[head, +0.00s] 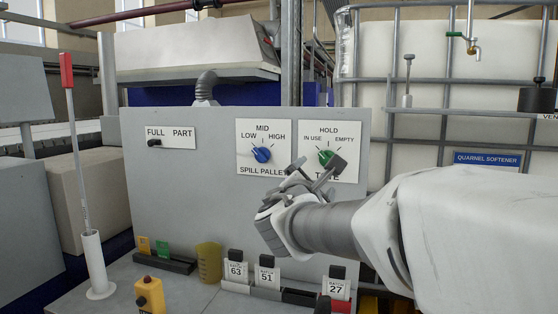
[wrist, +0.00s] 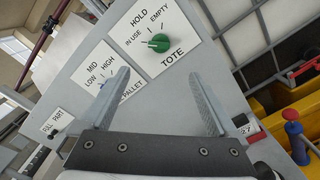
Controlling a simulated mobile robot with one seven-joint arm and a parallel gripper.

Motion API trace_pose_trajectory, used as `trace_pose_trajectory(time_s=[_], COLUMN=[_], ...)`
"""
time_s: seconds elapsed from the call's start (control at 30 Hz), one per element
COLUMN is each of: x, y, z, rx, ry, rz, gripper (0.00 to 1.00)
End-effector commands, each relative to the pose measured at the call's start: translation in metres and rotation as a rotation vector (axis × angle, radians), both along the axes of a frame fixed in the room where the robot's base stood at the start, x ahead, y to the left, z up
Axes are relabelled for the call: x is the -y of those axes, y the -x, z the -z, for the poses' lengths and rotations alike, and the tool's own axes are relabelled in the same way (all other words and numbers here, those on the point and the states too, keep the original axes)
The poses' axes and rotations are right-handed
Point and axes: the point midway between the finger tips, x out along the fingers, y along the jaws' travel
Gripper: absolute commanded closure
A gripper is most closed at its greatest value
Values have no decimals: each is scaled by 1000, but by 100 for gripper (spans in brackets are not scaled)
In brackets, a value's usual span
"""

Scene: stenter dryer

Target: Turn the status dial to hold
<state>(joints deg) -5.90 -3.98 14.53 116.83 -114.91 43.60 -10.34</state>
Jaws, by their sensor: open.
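The green status dial (head: 326,158) sits on a white plate labelled HOLD at the top, IN USE at the left, EMPTY at the right and TOTE below. In the wrist view the green dial (wrist: 159,43) is fully visible, just beyond the fingertips, and its pointer end seems turned toward IN USE. My gripper (head: 318,166) is open in front of the panel, slightly below the dial, and partly covers the TOTE lettering in the head view. In the wrist view the gripper (wrist: 158,75) has its fingers spread with nothing between them.
A blue dial (head: 261,155) marked LOW, MID, HIGH is left of the green one; the left finger partly hides it in the wrist view. A black FULL/PART switch (head: 155,143) is farther left. Batch cards (head: 267,275) and a yellow beaker (head: 208,262) stand on the ledge below.

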Motion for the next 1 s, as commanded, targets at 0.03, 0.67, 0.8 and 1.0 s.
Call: trace_pose_trajectory(time_s=[0.03, 0.67, 0.8, 1.0], x=[-2, 31, 38, 47], y=[-3, -100, -124, -151], z=[0, -2, -2, -1], rx=[0, -1, 1, 1], ry=[9, 10, 10, 9], rz=[-6, -5, -5, -5], gripper=[5, 5, 5, 5])
